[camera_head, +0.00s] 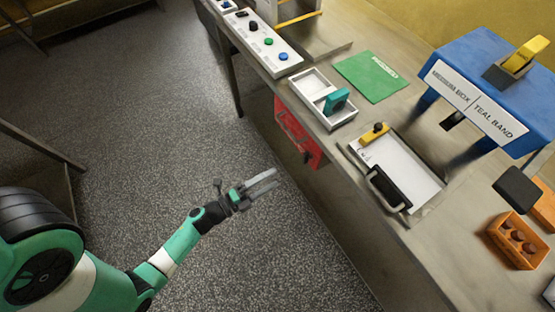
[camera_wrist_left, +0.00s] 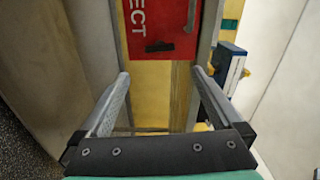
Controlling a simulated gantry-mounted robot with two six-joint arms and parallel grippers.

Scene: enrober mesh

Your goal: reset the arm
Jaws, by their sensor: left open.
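My left gripper (camera_head: 262,185) is open and empty in the head view. It hangs over the grey speckled floor, left of the bench's front edge and apart from it. In the left wrist view its two fingers (camera_wrist_left: 160,80) stand wide apart with nothing between them. Beyond them is a red panel (camera_wrist_left: 160,25) with white letters. The same red panel (camera_head: 297,130) hangs on the bench's front side in the head view. My right gripper is not in view.
The bench holds a button panel (camera_head: 263,46), a white two-part tray (camera_head: 303,82) with a teal piece, a green sheet (camera_head: 371,75), a white board with a black handle (camera_head: 412,170), a blue labelled stand (camera_head: 480,55) and an orange box with brown pieces (camera_head: 494,228). The floor (camera_head: 150,110) is clear.

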